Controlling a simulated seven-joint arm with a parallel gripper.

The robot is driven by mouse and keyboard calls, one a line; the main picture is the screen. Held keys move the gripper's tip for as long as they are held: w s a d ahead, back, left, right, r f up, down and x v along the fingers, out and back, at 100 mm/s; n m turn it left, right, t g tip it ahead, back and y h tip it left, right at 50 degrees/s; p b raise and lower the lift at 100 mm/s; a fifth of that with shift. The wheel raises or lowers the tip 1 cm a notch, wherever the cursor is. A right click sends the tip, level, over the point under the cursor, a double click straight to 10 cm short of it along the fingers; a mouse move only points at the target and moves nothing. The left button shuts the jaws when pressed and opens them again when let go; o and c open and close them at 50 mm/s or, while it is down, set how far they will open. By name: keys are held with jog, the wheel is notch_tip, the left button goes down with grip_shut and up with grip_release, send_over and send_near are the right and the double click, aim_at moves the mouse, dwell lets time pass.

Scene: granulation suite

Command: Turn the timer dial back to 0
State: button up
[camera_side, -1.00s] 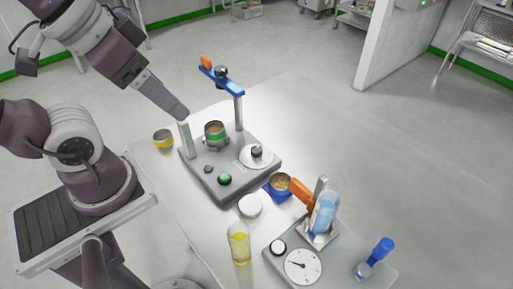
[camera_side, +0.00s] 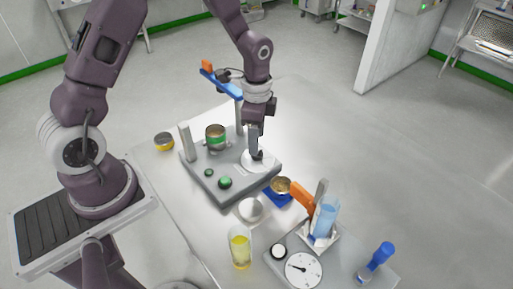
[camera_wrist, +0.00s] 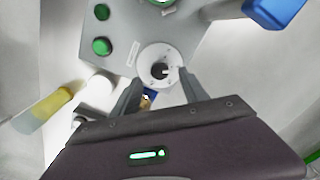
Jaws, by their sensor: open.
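The timer dial is a white disc with a dark centre knob (camera_wrist: 159,70) on the grey machine base (camera_side: 207,178). In the wrist view its white plate (camera_wrist: 166,54) lies just beyond and between my fingertips. My gripper (camera_wrist: 160,80) is open, with one finger on each side of the knob. In the side view my gripper (camera_side: 256,150) points down over the dial at the right of the base and hides part of it. I cannot tell whether the fingers touch the knob. The dial's marks are too small to read.
Two green buttons (camera_side: 225,183) sit on the base. A blue arm on a post (camera_side: 222,84) stands close behind my gripper. A green-banded pot (camera_side: 216,138) stands left of it. A beaker of yellow liquid (camera_side: 240,247) and a second gauge unit (camera_side: 303,269) stand in front.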

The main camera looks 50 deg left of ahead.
notch_tip(320, 180, down, 5)
jog(key=shift+r, duration=0.2)
grip_shut()
jog(key=shift+n, duration=0.3)
jog(key=n, duration=0.5)
jog(key=shift+d+n, duration=0.1)
jog(key=shift+n, duration=0.2)
jog(key=n, duration=0.5)
jog(key=shift+r+n, duration=0.1)
jog(key=shift+n, duration=0.2)
dwell(0.3)
grip_release()
